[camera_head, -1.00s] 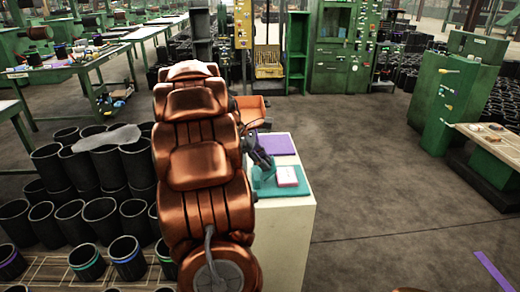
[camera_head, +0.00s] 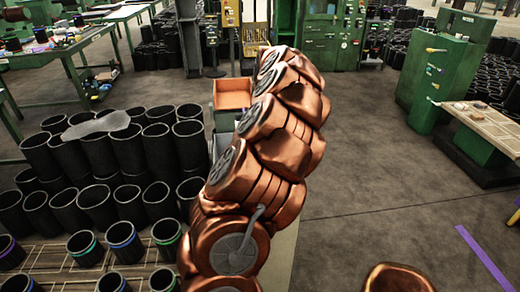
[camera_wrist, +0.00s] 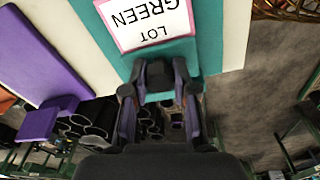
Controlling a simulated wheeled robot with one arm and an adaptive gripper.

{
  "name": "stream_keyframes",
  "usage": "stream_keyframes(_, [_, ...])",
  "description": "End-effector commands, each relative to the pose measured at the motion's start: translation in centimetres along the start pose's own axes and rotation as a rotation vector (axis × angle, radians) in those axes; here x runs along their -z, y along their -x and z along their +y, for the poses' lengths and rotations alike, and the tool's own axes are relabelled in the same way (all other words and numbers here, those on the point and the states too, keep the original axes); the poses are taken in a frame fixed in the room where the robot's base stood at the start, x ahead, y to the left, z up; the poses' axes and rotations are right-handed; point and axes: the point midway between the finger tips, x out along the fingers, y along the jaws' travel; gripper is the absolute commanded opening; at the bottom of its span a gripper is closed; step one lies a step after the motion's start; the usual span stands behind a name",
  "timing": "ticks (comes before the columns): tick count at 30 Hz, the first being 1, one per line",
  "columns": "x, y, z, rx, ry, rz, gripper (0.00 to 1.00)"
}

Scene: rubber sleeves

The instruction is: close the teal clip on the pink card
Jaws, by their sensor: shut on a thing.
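In the wrist view, the pink-edged white card (camera_wrist: 150,20) reads "LOT GREEN" upside down. I cannot tell how far the clip is closed. In the head view, my arm hides the card, the clip and the gripper.
A purple board (camera_wrist: 45,55) with a raised purple piece (camera_wrist: 45,118) lies left of the teal clip on the pale stand (camera_wrist: 85,25). Black sleeves (camera_head: 100,155) stand left of my arm. An orange bin (camera_head: 232,95) is behind. Open floor (camera_head: 370,150) lies to the right.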

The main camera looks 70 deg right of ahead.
Motion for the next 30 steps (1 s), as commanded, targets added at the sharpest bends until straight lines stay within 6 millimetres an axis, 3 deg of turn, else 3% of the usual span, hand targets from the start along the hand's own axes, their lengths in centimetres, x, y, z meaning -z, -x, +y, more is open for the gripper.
stream_keyframes(9, [-0.31, -0.45, -0.01, 0.029, -0.004, 0.092, 0.0])
stream_keyframes(25, [-0.4, -0.57, -0.05, 0.035, -0.004, 0.11, 0.0])
stream_keyframes(26, [-0.39, -0.57, -0.05, 0.035, -0.004, 0.11, 0.28])
stream_keyframes(30, [-0.39, -0.55, -0.03, 0.034, -0.004, 0.11, 0.43])
